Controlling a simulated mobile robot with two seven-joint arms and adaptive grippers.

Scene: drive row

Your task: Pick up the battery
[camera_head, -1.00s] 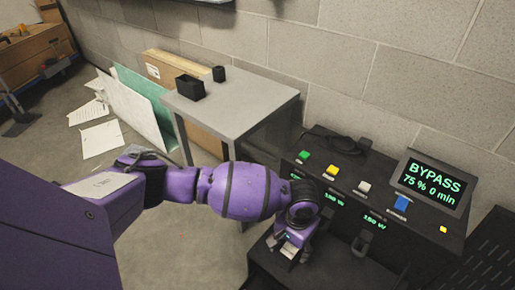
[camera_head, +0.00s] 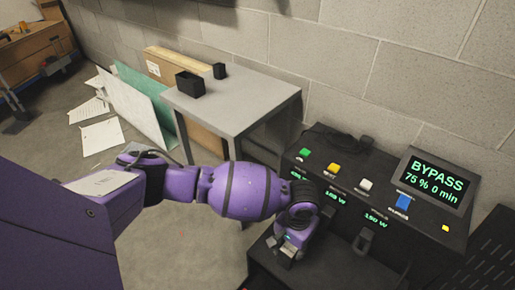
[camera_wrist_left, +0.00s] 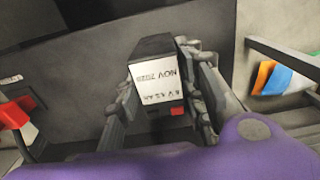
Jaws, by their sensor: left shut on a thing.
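The battery (camera_wrist_left: 158,85) is a dark block with a white label reading "NOV 2028", upside down in the left wrist view, and a small red patch at its lower edge. My left gripper (camera_wrist_left: 160,100) is shut on it, with one finger on each side. In the head view my left gripper (camera_head: 289,250) is at the front of the black console, low over its dark ledge. The battery is mostly hidden there by the gripper. I cannot tell whether the battery touches the ledge. My right gripper is not in view.
The black console (camera_head: 330,170) carries green, yellow, white and blue buttons and a screen (camera_head: 436,180) reading "BYPASS 75 % 0 min". A grey table (camera_head: 235,105) with two black containers stands behind my left arm.

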